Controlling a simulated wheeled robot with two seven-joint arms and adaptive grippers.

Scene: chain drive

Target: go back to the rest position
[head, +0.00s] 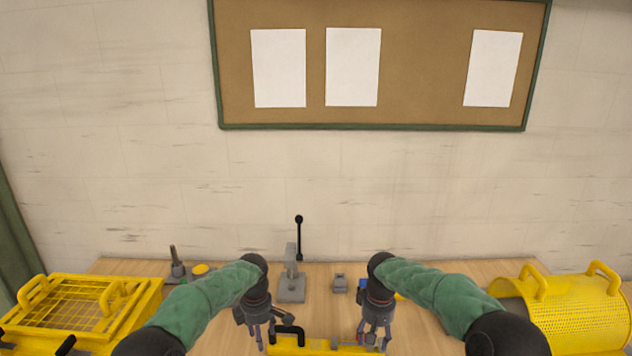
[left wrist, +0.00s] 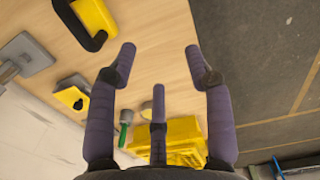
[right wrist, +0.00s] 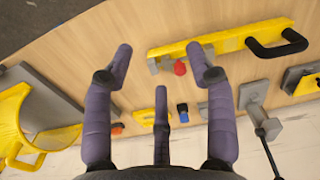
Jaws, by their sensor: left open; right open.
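My left gripper (head: 266,334) hangs over the front of the wooden table, just left of a yellow bar with a black handle (head: 318,346). Its fingers are open and empty in the left wrist view (left wrist: 158,55). My right gripper (head: 375,338) hangs near the right end of the bar.
A yellow mesh basket (head: 80,305) stands at the left and a yellow perforated guard (head: 575,315) at the right. A grey lever press (head: 291,285) stands at the back middle. A small grey block (head: 340,284) sits right of it. A corkboard (head: 415,60) hangs on the wall.

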